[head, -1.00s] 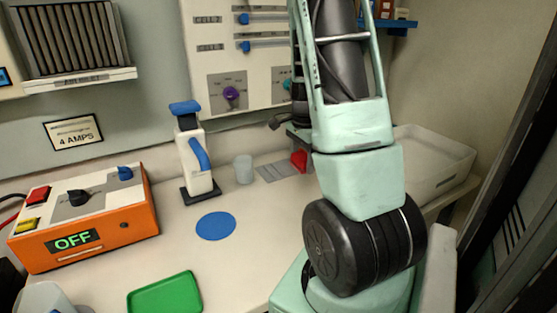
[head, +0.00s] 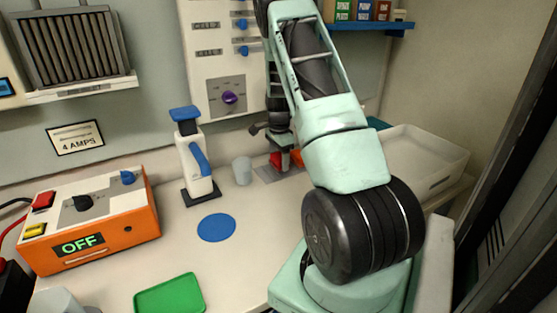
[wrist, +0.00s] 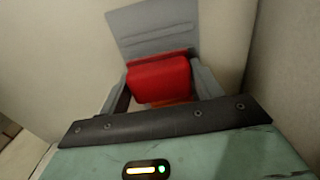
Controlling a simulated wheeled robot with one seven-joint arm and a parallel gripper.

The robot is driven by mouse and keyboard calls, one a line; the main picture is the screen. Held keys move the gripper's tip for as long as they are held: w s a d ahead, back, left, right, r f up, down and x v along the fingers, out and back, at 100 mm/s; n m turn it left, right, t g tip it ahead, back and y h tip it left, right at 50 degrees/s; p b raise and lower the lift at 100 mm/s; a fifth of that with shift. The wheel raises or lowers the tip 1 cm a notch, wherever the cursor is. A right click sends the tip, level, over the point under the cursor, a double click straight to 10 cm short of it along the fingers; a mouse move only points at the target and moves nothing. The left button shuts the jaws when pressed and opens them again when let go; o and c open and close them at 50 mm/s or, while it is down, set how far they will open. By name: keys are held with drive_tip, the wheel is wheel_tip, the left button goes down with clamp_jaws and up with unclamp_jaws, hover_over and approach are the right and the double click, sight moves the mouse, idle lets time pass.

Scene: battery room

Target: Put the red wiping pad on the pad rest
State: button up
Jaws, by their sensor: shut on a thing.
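The red wiping pad (wrist: 160,78) is between the two grey fingers of my gripper (wrist: 160,88) in the wrist view, and the fingers are shut on it. A flat grey plate with thin lines, which looks like the pad rest (wrist: 155,22), extends beyond the pad. In the head view the pad (head: 276,160) shows small below my gripper (head: 284,154), over the grey rest (head: 265,174). My arm hides part of this area. I cannot tell whether the pad touches the rest. An orange patch (head: 297,157) shows beside the pad.
A grey cup (head: 242,171) stands just left of the rest, with a white and blue dispenser (head: 196,165) further left. A white bin (head: 425,160) is to the right. A blue disc (head: 216,227), green tray (head: 170,295) and orange box (head: 95,225) are nearer.

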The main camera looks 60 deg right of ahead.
sight(279, 155)
drive_tip(key=shift+w+d+f, duration=0.1)
drive_tip(key=shift+w+f, duration=0.05)
drive_tip(key=shift+f, duration=0.55)
drive_tip(key=shift+f, duration=0.15)
drive_tip(key=o, duration=1)
drive_tip(key=shift+c, duration=0.2)
wheel_tip(279, 155, up, 12)
drive_tip(key=shift+r+b, duration=0.2)
drive_tip(key=shift+b, duration=0.5)
